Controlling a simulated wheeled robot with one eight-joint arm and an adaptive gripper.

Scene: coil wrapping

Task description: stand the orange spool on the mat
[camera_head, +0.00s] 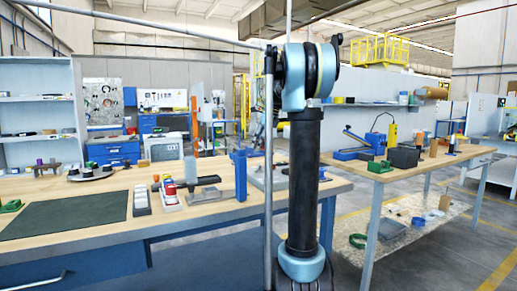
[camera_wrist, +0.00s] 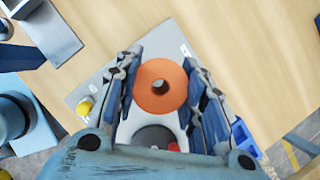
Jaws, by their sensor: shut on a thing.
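The orange spool (camera_wrist: 160,69) sits between the two fingers of my gripper (camera_wrist: 163,60) in the wrist view. Its flat round end and central hole face the camera. The fingers are shut on its left and right sides. A grey plate (camera_wrist: 92,89) lies behind it in that view; I cannot tell whether the spool touches the plate. The dark green mat (camera_head: 65,214) lies flat on the left part of the wooden table in the head view, with nothing on it. In the head view, my arm hides the gripper and spool.
Dark round pieces (camera_head: 90,171) stand behind the mat. A green part (camera_head: 11,205) is at its left. Another table (camera_head: 430,164) stands right.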

